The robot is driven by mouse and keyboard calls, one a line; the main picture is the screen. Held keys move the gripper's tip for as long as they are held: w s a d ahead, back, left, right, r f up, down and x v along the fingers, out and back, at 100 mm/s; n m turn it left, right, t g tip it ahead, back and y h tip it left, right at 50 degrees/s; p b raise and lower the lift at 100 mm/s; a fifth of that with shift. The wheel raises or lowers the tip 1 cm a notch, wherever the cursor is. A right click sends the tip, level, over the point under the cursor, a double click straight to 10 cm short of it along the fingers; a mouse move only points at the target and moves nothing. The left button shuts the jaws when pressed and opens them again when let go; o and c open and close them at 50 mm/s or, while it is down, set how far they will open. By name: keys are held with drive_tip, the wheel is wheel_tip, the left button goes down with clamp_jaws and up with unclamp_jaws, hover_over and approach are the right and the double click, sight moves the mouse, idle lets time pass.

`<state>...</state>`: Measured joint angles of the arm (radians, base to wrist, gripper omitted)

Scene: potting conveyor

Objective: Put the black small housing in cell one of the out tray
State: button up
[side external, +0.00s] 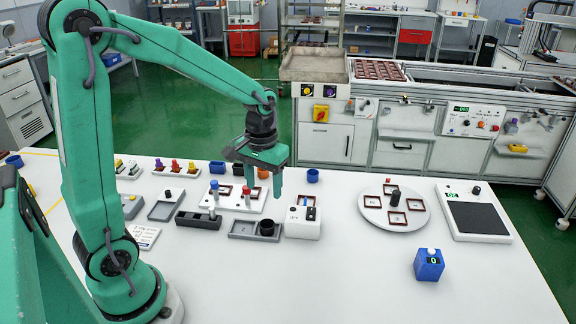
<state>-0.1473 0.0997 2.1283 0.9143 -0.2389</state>
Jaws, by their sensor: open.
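My gripper (264,190) is open and points down above the middle of the table, with nothing seen between its fingers. A short black round piece (267,228) stands in the right part of a grey two-part tray (241,229), below the gripper in the picture. Another black round piece (395,197) stands upright on the white round plate (372,212) to the right. I cannot tell for certain which is the small housing, or which tray is the out tray. No cell number is readable.
A white box (303,228) stands right of the grey tray, and a dark block (198,220) lies left of it. A blue block (429,265) and a flat black-topped device (478,217) are at the right. The front middle of the table is clear.

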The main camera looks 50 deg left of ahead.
drive_tip(key=shift+r, duration=0.1)
idle(0.5)
drive_tip(key=s+d+r+m+t, duration=0.2)
drive_tip(key=s+r, duration=0.3)
drive_tip(key=s, duration=0.1)
drive_tip(key=s+d+r+m+t, duration=0.2)
drive_tip(key=s+d+r+t, duration=0.1)
drive_tip(key=s+r, duration=0.2)
drive_tip(key=shift+s+r+t, duration=0.3)
drive_tip(key=shift+s+r, duration=0.05)
drive_tip(key=shift+s, duration=0.25)
idle(1.0)
